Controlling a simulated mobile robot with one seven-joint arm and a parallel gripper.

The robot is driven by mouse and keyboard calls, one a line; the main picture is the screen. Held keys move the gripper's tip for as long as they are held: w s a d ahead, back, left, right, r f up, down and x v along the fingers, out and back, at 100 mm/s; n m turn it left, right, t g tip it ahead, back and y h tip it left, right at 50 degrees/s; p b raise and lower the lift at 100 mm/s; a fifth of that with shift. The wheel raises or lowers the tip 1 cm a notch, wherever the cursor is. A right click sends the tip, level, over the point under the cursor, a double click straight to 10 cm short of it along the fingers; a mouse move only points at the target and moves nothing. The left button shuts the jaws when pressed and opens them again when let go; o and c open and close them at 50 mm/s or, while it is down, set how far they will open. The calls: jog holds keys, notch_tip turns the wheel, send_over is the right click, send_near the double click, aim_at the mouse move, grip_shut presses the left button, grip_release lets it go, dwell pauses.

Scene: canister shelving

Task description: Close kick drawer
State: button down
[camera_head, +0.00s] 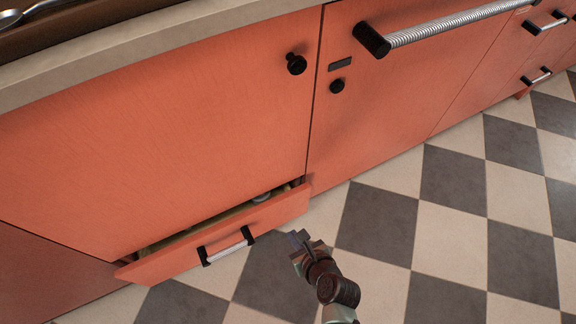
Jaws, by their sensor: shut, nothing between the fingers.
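The kick drawer (278,212) is at the bottom of the orange cabinet and stands partly open. Its front is pulled out from the cabinet, and a narrow gap above it shows some contents inside. A bar handle (227,246) with black ends and a light middle is on its front. My gripper (299,240) is low over the floor, just right of the handle and in front of the drawer's right part. It is shut and holds nothing. I cannot tell whether its tips touch the drawer front.
The cabinet door (160,140) above the drawer is closed, with a black knob (296,64). To the right is a closed orange appliance front with a long ribbed handle (450,22). A countertop (150,45) runs above. The checkered floor (460,235) to the right is clear.

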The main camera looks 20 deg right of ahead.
aim_at(272, 203)
jog(key=shift+w+r+b+x, duration=0.35)
jog(key=shift+b+x, duration=0.7)
jog(key=shift+x, duration=0.85)
jog(key=shift+w+r+b+x, duration=0.3)
jog(key=shift+b+x, duration=0.75)
jog(key=shift+x, duration=0.85)
jog(key=shift+w+r+b+x, duration=0.35)
jog(key=shift+b+x, duration=0.7)
jog(key=shift+x, duration=0.85)
jog(key=shift+w+r+p, duration=0.2)
jog(key=shift+w+p, duration=0.15)
jog(key=shift+w, duration=0.5)
jog(key=shift+w+f, duration=0.15)
jog(key=shift+w, duration=0.25)
